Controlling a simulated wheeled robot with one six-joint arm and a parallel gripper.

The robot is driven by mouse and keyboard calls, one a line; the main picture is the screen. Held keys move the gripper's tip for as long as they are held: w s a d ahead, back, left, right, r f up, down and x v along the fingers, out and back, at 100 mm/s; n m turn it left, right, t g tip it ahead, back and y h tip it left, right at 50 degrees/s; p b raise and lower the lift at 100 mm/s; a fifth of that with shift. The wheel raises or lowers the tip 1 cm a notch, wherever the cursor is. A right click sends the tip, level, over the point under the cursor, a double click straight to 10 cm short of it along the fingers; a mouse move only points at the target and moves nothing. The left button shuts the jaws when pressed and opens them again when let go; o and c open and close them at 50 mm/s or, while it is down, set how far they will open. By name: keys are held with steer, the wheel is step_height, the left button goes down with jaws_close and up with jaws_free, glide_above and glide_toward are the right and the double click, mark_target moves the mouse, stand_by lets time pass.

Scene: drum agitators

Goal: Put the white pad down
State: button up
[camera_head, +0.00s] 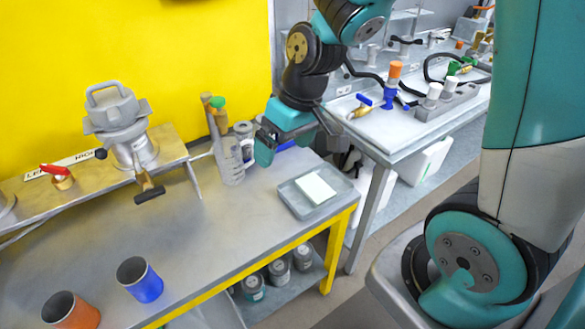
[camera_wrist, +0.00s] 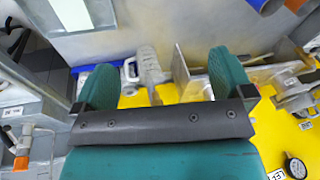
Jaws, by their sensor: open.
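The white pad (camera_head: 315,189) lies flat inside a shallow grey tray (camera_head: 299,211) at the right end of the metal bench. The pad also shows at the upper left of the wrist view (camera_wrist: 72,14), partly cut off by the picture edge. My gripper (camera_head: 266,147) is above the bench, to the left of and behind the tray, apart from the pad. In the wrist view its two teal fingers (camera_wrist: 165,82) stand wide apart with nothing held between them.
A clear measuring jug (camera_head: 229,160) stands close to the left of my gripper. A blue cup (camera_head: 140,279) and an orange cup (camera_head: 70,311) stand at the front left. A grey clamped device (camera_head: 118,125) is at the back left. The middle of the bench (camera_head: 215,220) is clear.

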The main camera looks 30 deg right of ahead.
steer(key=s+a+r+n, duration=0.2)
steer(key=s+a+r, duration=0.2)
steer(key=s, duration=0.3)
steer(key=s+a+r+n+g+y, duration=0.1)
steer(key=s+a+r, duration=0.3)
steer(key=s, duration=0.4)
steer(key=shift+a+r+n+g, duration=0.2)
steer(key=shift+r+n+g, duration=0.1)
steer(key=shift+r+n, duration=0.25)
steer(key=shift+w, duration=0.1)
